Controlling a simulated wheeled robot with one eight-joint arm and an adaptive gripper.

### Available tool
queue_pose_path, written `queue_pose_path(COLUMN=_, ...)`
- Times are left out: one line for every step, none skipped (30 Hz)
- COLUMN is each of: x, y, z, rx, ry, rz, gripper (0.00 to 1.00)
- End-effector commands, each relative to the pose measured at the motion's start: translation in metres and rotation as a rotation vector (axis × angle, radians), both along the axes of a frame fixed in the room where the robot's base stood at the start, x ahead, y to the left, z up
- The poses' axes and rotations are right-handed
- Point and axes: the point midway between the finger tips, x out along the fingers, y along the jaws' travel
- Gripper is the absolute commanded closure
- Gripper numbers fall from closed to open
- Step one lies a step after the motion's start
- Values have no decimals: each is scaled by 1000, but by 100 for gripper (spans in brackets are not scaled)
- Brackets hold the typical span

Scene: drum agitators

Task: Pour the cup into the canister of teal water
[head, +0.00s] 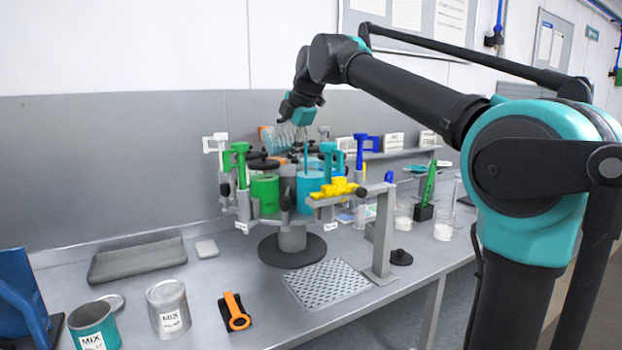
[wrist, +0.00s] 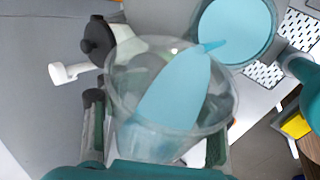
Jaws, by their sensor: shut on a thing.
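My gripper (head: 299,112) is shut on a clear cup (head: 279,138), held tilted above the ring of canisters. In the wrist view, the gripper fingers (wrist: 155,125) are on both sides of the cup (wrist: 117,80). Pale teal liquid (wrist: 172,95) lies along its wall up to the rim. A narrow teal tongue (wrist: 212,46) passes the rim over the canister of teal water (wrist: 237,25). In the head view, this canister (head: 311,190) stands on the round stand, and a thin teal line (head: 306,156) shows above it.
A green canister (head: 265,193) stands left of the teal one. Green (head: 240,160) and teal (head: 328,160) clamp parts rise around the stand. Yellow pieces (head: 335,188) sit on a ledge at front right. A perforated mat (head: 326,284) lies on the bench.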

Motion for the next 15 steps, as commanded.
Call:
queue_pose_path(x=0, y=0, z=0, rx=2, ry=2, rz=-1, gripper=85)
queue_pose_path(x=0, y=0, z=0, rx=3, ry=2, rz=0, gripper=85)
queue_pose_path(x=0, y=0, z=0, rx=4, ry=3, rz=0, gripper=85)
queue_pose_path(x=0, y=-1, z=0, rx=5, ry=4, rz=-1, gripper=85)
queue_pose_path(x=0, y=0, z=0, rx=4, ry=3, rz=0, gripper=85)
queue_pose_path(x=-1, y=2, z=0, rx=-7, ry=-5, rz=2, gripper=85)
queue_pose_path(x=-3, y=4, z=-2, rx=-23, ry=-15, rz=5, gripper=85)
queue_pose_path(x=-4, y=6, z=-3, rx=-44, ry=-28, rz=6, gripper=85)
queue_pose_path(x=-5, y=8, z=-5, rx=-70, ry=-46, rz=7, gripper=85)
queue_pose_path(x=-4, y=7, z=-3, rx=-91, ry=-60, rz=6, gripper=85)
queue_pose_path(x=-4, y=6, z=-2, rx=-112, ry=-74, rz=5, gripper=85)
queue_pose_path(x=-4, y=6, z=1, rx=-140, ry=-93, rz=6, gripper=85)
queue_pose_path(x=-3, y=6, z=2, rx=-162, ry=-107, rz=5, gripper=85)
queue_pose_path(x=-3, y=5, z=3, rx=-184, ry=-122, rz=5, gripper=85)
queue_pose_path(x=-3, y=5, z=4, rx=-208, ry=-138, rz=5, gripper=85)
